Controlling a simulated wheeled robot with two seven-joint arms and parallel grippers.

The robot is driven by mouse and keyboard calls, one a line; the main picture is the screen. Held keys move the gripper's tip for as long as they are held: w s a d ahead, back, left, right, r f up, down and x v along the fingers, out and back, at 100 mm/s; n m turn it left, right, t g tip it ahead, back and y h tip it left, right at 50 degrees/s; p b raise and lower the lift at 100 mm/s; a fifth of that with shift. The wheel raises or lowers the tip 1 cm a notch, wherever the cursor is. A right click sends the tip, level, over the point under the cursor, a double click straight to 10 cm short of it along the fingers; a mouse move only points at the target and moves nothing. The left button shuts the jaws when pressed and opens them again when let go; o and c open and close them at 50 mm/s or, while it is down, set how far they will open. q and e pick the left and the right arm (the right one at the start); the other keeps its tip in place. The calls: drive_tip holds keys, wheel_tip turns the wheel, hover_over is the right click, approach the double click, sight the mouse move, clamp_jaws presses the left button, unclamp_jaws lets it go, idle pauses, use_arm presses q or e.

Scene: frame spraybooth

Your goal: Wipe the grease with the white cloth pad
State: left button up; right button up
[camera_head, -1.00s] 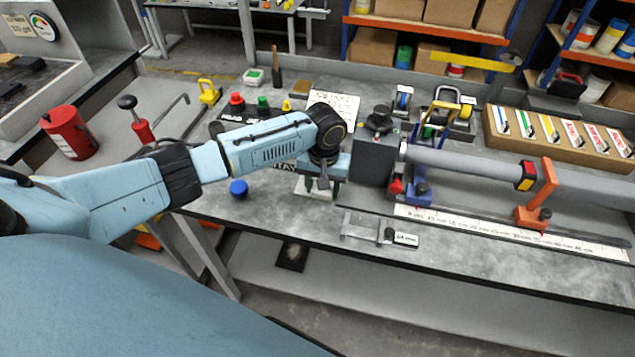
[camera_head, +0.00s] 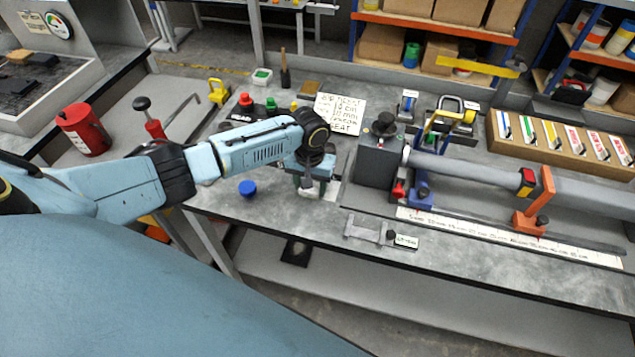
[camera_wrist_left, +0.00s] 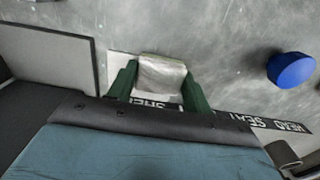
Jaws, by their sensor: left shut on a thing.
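My left gripper (camera_head: 309,188) points down at the grey bench top, left of the dark grey block. Its green fingers are shut on the white cloth pad (camera_wrist_left: 162,74), which shows between them in the left wrist view. In the head view the gripper and wrist mostly hide the pad. Pale material beside the pad in the wrist view could be a flat plate or more cloth. I cannot make out a grease patch; the area under the gripper is hidden. My right gripper is not in view.
A blue knob (camera_head: 247,187) stands left of the gripper, and the dark grey block (camera_head: 378,162) with a long tube stands to its right. A metal gauge (camera_head: 366,231) lies near the front edge. A handwritten sign (camera_head: 340,113) lies behind. Bare bench lies between knob and gauge.

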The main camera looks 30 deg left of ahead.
sight(330, 198)
use_arm(q)
drive_tip(key=shift+s+a+r, duration=0.1)
drive_tip(key=shift+a, duration=0.45)
drive_tip(key=shift+w+d+f+p, duration=0.1)
drive_tip(key=shift+d+p, duration=0.1)
drive_tip(key=shift+d, duration=0.35)
drive_tip(key=shift+w+d+f+p, duration=0.1)
drive_tip(key=shift+w+d+p, duration=0.1)
drive_tip(key=shift+d, duration=0.3)
drive_tip(key=shift+w+d+p, duration=0.1)
drive_tip(key=shift+d+p, duration=0.1)
drive_tip(key=shift+d, duration=0.35)
drive_tip(key=shift+w+d+r+p, duration=0.1)
drive_tip(key=shift+w+d+p, duration=0.1)
drive_tip(key=shift+d, duration=0.5)
drive_tip(key=shift+w+d+r+p, duration=0.1)
drive_tip(key=shift+d+p, duration=0.05)
drive_tip(key=shift+d, duration=0.55)
wheel_tip(330, 198, up, 2)
drive_tip(key=p, duration=0.2)
drive_tip(key=shift+w+d+r+p, duration=0.15)
drive_tip(key=shift+r+p, duration=0.05)
drive_tip(key=shift+p, duration=0.15)
drive_tip(key=shift+r+p, duration=0.35)
drive_tip(key=shift+p, duration=0.05)
wheel_tip(330, 198, up, 2)
drive_tip(key=shift+p, duration=1.15)
drive_tip(key=shift+r, duration=0.25)
drive_tip(key=shift+a+r, duration=0.2)
drive_tip(key=shift+r, duration=0.4)
